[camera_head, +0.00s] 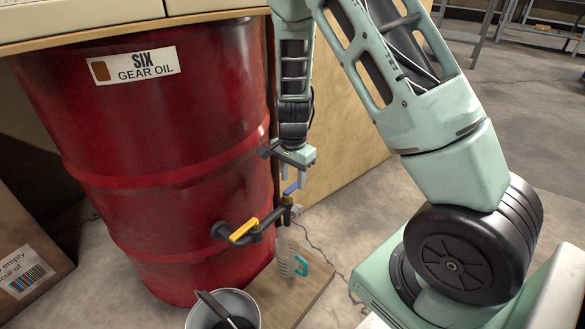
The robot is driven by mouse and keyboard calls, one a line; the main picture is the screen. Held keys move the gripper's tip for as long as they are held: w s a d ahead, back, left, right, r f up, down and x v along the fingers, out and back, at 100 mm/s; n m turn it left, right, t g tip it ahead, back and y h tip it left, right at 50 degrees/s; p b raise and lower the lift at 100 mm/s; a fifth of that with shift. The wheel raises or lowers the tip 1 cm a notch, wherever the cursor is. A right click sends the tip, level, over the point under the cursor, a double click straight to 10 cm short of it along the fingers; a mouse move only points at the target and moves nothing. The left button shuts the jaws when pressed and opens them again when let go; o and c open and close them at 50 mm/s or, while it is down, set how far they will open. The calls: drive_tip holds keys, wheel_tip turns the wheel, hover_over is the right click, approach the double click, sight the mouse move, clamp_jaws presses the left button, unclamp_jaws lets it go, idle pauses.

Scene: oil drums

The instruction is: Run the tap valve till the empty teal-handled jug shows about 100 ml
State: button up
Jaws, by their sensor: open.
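The red drum (160,130) labelled "SIX GEAR OIL" stands upright on the left. A dark pipe with a yellow lever (243,231) comes out of its lower front. The pipe leads right to a small tap valve with a blue lever (291,188). The clear jug (287,256) with a teal handle (301,265) stands below that tap, its handle to the right. I see no liquid in it, though its markings are too small to read. My gripper (289,184) points down, open, with its fingertips just above or around the blue lever; contact cannot be told.
A grey bucket (240,300) with a dark handle-like item in it stands at the front, left of the jug. A cardboard box (30,250) is at the left edge. A tan panel (340,130) stands behind my gripper.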

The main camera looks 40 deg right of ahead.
sight(294, 189)
drive_tip(key=shift+f+b, duration=0.3)
drive_tip(key=shift+f, duration=0.9)
clamp_jaws()
